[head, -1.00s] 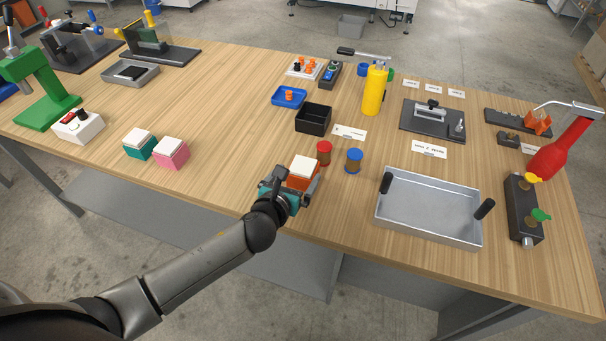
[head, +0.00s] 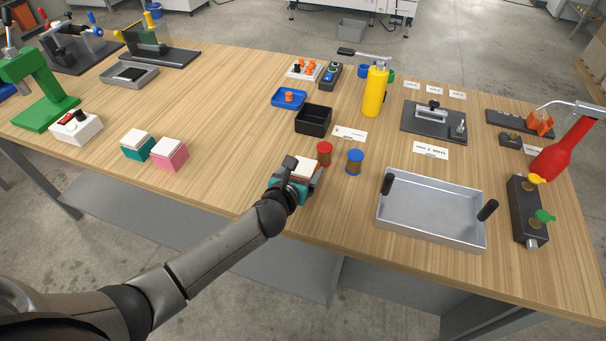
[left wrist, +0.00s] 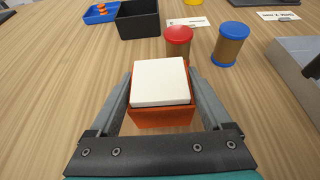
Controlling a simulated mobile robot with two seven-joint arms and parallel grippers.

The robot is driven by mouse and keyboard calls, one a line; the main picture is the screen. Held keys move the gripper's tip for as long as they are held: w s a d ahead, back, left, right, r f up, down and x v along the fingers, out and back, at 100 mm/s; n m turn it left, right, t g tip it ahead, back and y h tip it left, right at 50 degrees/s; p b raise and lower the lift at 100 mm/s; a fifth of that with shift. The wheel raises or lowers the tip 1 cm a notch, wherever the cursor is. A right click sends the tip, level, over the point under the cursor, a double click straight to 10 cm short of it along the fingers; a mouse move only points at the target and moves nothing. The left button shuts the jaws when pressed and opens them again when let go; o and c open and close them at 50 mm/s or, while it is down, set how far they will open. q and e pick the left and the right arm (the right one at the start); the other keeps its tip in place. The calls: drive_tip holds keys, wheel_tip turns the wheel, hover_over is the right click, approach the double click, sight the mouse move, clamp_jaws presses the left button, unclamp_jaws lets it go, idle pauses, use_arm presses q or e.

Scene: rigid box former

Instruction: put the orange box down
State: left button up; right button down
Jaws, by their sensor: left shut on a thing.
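The orange box with a white top (left wrist: 161,82) is between the two fingers of my left gripper (left wrist: 160,100) in the left wrist view, and the gripper is shut on it. In the head view the box's white top (head: 304,167) shows beyond my left gripper (head: 296,180), which hides most of its orange sides. The box is upright near the front edge of the wooden table (head: 235,130). I cannot tell whether its base touches the table. My right gripper is not in view.
A red-lidded jar (head: 324,153) and a blue-lidded jar (head: 354,162) stand just beyond the box. A metal tray (head: 430,208) is to the right. Teal (head: 138,146) and pink (head: 169,154) boxes stand to the left. A black bin (head: 313,120) is behind. The table between is clear.

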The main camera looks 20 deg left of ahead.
use_arm(q)
drive_tip(key=shift+r, duration=0.1)
drive_tip(key=c, duration=0.9)
